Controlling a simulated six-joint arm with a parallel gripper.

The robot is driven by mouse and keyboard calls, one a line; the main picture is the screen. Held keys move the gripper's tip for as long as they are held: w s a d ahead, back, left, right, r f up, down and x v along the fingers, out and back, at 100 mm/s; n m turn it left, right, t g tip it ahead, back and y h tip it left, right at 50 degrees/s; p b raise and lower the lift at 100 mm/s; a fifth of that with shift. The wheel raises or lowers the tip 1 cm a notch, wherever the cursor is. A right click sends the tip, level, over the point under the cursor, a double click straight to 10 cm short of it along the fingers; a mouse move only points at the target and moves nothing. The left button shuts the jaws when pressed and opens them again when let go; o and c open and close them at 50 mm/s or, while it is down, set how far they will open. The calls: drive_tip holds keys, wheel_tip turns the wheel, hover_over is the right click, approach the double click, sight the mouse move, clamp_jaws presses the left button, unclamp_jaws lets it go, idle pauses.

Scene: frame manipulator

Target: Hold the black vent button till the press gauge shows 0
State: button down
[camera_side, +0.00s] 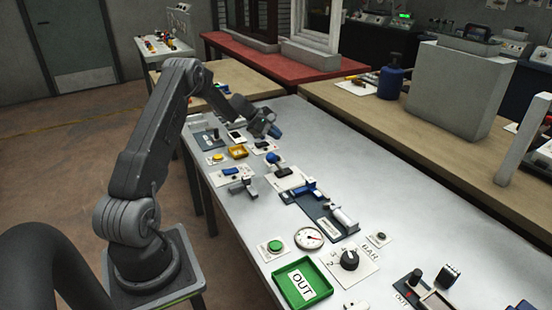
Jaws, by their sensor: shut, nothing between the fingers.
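The press gauge (309,238) is a round white dial lying near the front edge of the grey table. A dark needle shows on it, but the reading is too small to tell. A small black button (381,237) on a pale plate sits to the right of the gauge, behind the BAR knob; its label is not legible. My gripper (274,131) is shut and empty above the far part of the table, well away from the gauge and the black button. Nothing touches the black button.
A black BAR knob (349,259) and a green button (275,246) flank the gauge. A green OUT tray (278,288) stands in front. A press-like fixture with a cylinder (344,219), a blue-handled part and small devices line the table. The right rear tabletop is clear.

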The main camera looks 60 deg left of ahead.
drive_tip(key=shift+f, duration=3.1)
drive_tip(key=shift+f, duration=0.1)
drive_tip(key=shift+f, duration=0.35)
drive_tip(key=shift+f, duration=0.5)
idle(1.3)
drive_tip(key=shift+r, duration=0.15)
idle(0.5)
drive_tip(key=shift+r, duration=0.8)
drive_tip(key=shift+r, duration=2.5)
